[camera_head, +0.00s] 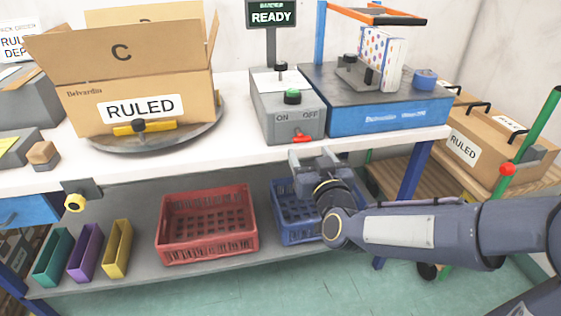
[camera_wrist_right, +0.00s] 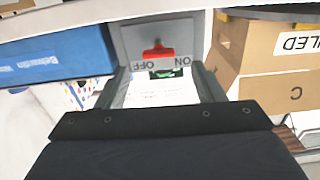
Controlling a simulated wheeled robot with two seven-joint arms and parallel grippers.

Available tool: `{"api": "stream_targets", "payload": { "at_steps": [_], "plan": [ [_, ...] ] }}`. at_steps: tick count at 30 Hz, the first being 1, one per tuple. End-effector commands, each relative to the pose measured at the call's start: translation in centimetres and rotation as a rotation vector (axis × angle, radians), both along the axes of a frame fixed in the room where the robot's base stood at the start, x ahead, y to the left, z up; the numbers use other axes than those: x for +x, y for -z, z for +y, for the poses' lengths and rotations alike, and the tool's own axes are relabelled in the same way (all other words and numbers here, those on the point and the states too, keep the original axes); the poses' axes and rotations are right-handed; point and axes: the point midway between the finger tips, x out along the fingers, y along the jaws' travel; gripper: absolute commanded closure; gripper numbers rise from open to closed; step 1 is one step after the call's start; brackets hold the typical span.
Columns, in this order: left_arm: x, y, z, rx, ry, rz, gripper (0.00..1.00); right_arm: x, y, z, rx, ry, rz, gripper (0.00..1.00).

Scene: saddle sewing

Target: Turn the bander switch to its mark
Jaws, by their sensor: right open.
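The bander switch (camera_head: 302,137) is a small red lever on the front face of a grey control box (camera_head: 290,105) marked ON at left and OFF at right. In the head view it lies roughly sideways near the OFF side. It also shows in the right wrist view (camera_wrist_right: 158,52), where the labels appear upside down. My right gripper (camera_head: 312,156) is open and empty, just below and in front of the switch. In the wrist view the switch is between the two fingers' lines, beyond the tips, apparently untouched. My left gripper is not in view.
The blue bander (camera_head: 390,121) stands right of the box, and a READY sign (camera_head: 270,18) rises behind. A RULED carton (camera_head: 140,75) sits on a turntable at left. Red (camera_head: 208,222) and blue (camera_head: 290,208) crates are on the shelf below the white tabletop (camera_head: 235,140).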

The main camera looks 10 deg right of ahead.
Motion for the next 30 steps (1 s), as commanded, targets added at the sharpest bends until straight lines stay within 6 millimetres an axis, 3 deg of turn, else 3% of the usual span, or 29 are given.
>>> {"api": "stream_targets", "payload": {
  "at_steps": [13, 25, 30],
  "plan": [
    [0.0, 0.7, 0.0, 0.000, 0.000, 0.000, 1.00, 6.4, -0.1, 0.2, 0.001, 0.000, -0.001, 0.38],
    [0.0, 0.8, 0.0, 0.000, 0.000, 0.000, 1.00, 7.5, -0.2, 0.2, 0.001, 0.000, 0.000, 0.38],
    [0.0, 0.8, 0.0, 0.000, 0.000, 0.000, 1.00, 7.5, -0.2, 0.2, 0.002, 0.000, 0.000, 0.58]
  ]
}}
